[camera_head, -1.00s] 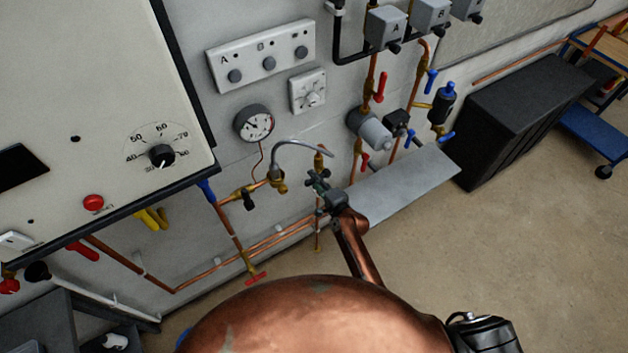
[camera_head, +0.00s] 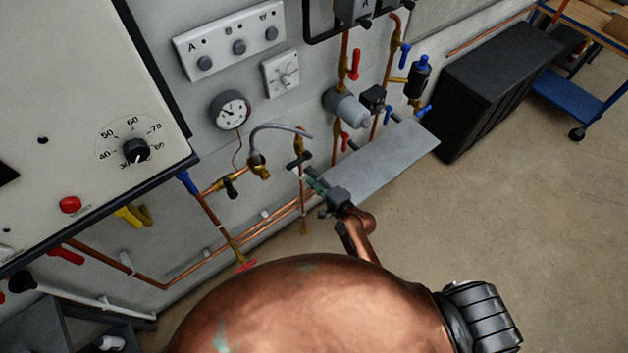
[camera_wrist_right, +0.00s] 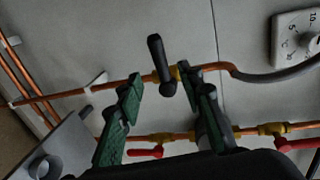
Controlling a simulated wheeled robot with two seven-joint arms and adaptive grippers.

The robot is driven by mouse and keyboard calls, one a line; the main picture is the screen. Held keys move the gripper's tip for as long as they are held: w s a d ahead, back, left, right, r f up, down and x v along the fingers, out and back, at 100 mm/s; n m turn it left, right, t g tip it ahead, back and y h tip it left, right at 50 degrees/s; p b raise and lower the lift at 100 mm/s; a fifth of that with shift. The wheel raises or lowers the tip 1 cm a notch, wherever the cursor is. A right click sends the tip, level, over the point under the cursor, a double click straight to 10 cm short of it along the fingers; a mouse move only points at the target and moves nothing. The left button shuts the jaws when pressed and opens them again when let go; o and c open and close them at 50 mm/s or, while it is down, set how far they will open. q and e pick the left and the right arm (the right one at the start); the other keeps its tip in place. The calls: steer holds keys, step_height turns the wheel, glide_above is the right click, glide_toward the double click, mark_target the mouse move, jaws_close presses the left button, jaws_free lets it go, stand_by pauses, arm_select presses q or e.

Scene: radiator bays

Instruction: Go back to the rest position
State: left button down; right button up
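My right gripper (camera_head: 313,178) is in front of the copper pipework on the wall, at the end of my copper-coloured arm. In the right wrist view its two green-padded fingers (camera_wrist_right: 161,76) stand apart with nothing held between them. A black valve lever (camera_wrist_right: 160,62) on a copper pipe shows just beyond the fingertips. The lever also shows in the head view (camera_head: 298,160), just above and left of the fingers. My left gripper is not in view.
A grey shelf (camera_head: 385,160) juts from the wall right of the gripper. The pressure gauge (camera_head: 230,110) and a curved grey hose (camera_head: 280,128) are close by. A white control box (camera_head: 80,110) stands at the left, a black cabinet (camera_head: 495,85) at the right. Floor (camera_head: 540,220) is open at right.

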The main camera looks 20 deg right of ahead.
steer(key=shift+v, duration=0.9)
steer(key=s+d+f+n+g+h+b, duration=0.1)
steer(key=s+d+f+n+g+b, duration=0.15)
steer(key=s+f, duration=0.7)
steer(key=s+d+f+n+g+h+b, duration=0.1)
steer(key=s+d+f+n+g+h, duration=0.2)
steer(key=f, duration=1.3)
steer(key=s+d+f+n+g+b, duration=0.15)
steer(key=s+d+f, duration=0.35)
steer(key=f, duration=0.8)
steer(key=s+d+f+n+g+b, duration=0.1)
steer(key=s+f, duration=0.5)
steer(key=s, duration=0.6)
steer(key=s+d+f+n+g+h+b, duration=0.1)
steer(key=s+d+f+n+g, duration=0.2)
steer(key=s+f, duration=0.4)
steer(key=s+d+f+n+g+h+b, duration=0.1)
steer(key=s+f, duration=0.6)
steer(key=s, duration=1)
steer(key=d+n+g+b, duration=0.1)
steer(key=d+n, duration=0.1)
steer(key=n, duration=0.1)
steer(key=shift+d+f+g, duration=0.25)
steer(key=shift+g, duration=0.05)
steer(key=shift+s, duration=0.15)
